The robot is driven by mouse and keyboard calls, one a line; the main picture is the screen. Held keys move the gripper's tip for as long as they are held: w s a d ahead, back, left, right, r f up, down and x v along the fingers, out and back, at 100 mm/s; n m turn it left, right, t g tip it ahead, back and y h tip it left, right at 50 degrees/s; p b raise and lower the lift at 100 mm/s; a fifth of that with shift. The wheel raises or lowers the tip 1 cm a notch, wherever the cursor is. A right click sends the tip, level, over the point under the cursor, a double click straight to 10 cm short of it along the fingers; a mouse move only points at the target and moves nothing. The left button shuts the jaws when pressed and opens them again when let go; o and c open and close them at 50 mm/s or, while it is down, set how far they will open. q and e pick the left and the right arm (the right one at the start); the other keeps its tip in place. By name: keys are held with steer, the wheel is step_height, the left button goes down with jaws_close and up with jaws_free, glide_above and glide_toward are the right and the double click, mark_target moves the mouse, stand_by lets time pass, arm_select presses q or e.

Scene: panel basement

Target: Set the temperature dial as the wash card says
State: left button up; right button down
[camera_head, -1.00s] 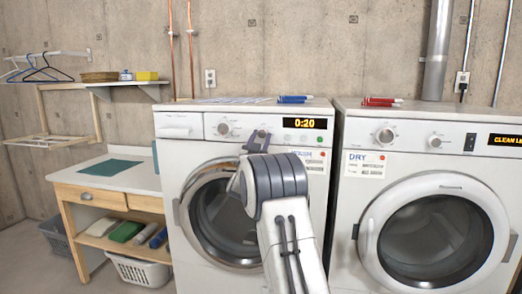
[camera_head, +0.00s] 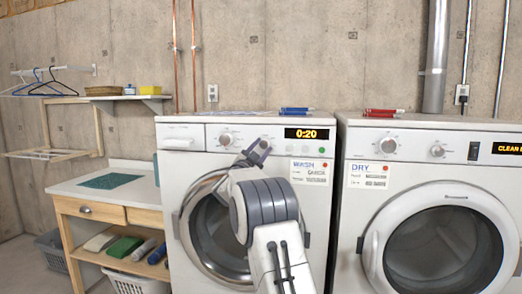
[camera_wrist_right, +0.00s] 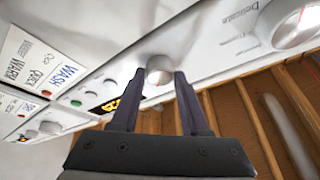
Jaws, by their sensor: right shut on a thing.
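The white washer (camera_head: 190,160) stands in the middle of the head view, with a program dial (camera_head: 225,139) and a lit display (camera_head: 307,133) reading 0:20. The wash card (camera_head: 309,172) hangs below the display. In the right wrist view the card (camera_wrist_right: 25,50) seems to read WASH, Quick, Warm. My right gripper (camera_head: 258,147) is at the panel between program dial and display. In the right wrist view its fingers are shut on a smaller round dial (camera_wrist_right: 158,68), likely the temperature dial. Its pointer mark is not readable. The left gripper is not in view.
The dryer (camera_head: 350,215) with its own dry card (camera_head: 368,174) stands close at the right. Blue markers (camera_head: 297,109) and red markers (camera_head: 382,111) lie on the machine tops. A wooden table (camera_head: 120,190) stands at the left.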

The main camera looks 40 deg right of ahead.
steer(key=shift+c, duration=2)
jaws_free()
steer(key=shift+s+d, duration=0.1)
steer(key=shift+s+a+f, duration=0.1)
steer(key=shift+a+f, duration=0.15)
steer(key=shift+a, duration=0.2)
steer(key=b+v, duration=0.2)
steer(key=v, duration=0.7)
steer(key=shift+s+a+b, duration=0.2)
steer(key=shift+b, duration=0.2)
